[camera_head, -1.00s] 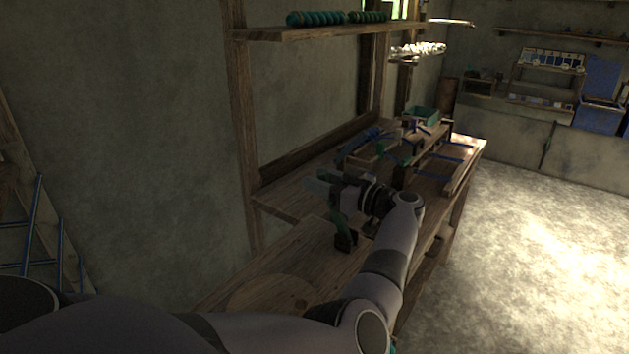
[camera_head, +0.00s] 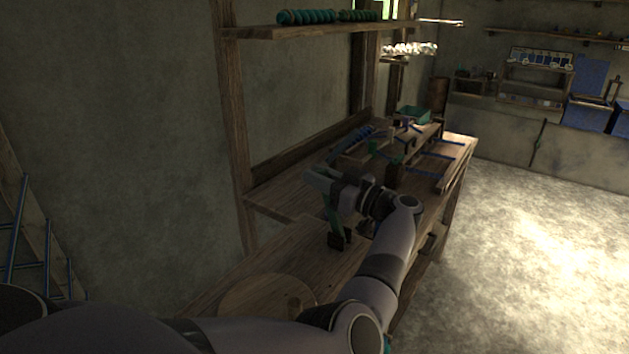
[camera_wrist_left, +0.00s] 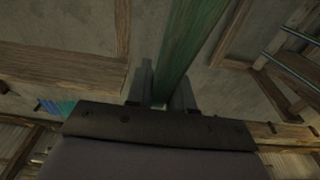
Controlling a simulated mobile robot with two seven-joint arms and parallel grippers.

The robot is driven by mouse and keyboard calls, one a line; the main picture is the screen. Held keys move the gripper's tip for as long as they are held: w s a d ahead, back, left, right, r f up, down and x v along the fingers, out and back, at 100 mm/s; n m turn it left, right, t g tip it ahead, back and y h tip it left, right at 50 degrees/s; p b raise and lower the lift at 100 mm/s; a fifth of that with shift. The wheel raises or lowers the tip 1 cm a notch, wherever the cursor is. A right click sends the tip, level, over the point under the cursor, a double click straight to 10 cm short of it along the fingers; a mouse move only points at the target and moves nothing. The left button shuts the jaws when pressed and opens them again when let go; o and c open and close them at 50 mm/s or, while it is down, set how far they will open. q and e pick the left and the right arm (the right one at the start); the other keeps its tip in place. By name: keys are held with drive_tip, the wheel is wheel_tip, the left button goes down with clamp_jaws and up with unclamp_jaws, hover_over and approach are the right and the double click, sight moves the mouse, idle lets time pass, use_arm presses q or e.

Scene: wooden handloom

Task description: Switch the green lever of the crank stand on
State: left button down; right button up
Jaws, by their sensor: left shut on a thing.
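The green lever (camera_head: 332,217) rises from a small dark block on the wooden bench in the head view, leaning slightly to the left. I take this to be the crank stand (camera_head: 338,241). My left gripper (camera_head: 322,184) is at the lever's upper part and is shut on it. In the left wrist view the green lever (camera_wrist_left: 190,42) runs as a long bar between the two fingers of my left gripper (camera_wrist_left: 163,94). The gripper hides the lever's upper end in the head view. My right gripper is not in view.
The wooden bench (camera_head: 262,268) runs along the wall, with a round wooden disc (camera_head: 268,298) at its near end. Beyond the gripper stand wooden frames with blue rods and a green box (camera_head: 413,114). A shelf (camera_head: 300,30) hangs above. The floor at right is clear.

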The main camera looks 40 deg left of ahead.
use_arm(q)
drive_tip(key=d+r+y+b, duration=0.1)
drive_tip(key=d+y+b, duration=0.5)
drive_tip(key=d, duration=0.1)
drive_tip(key=shift+w+g+b, duration=0.3)
drive_tip(key=shift+w+b, duration=0.1)
drive_tip(key=c, duration=1.1)
unclamp_jaws()
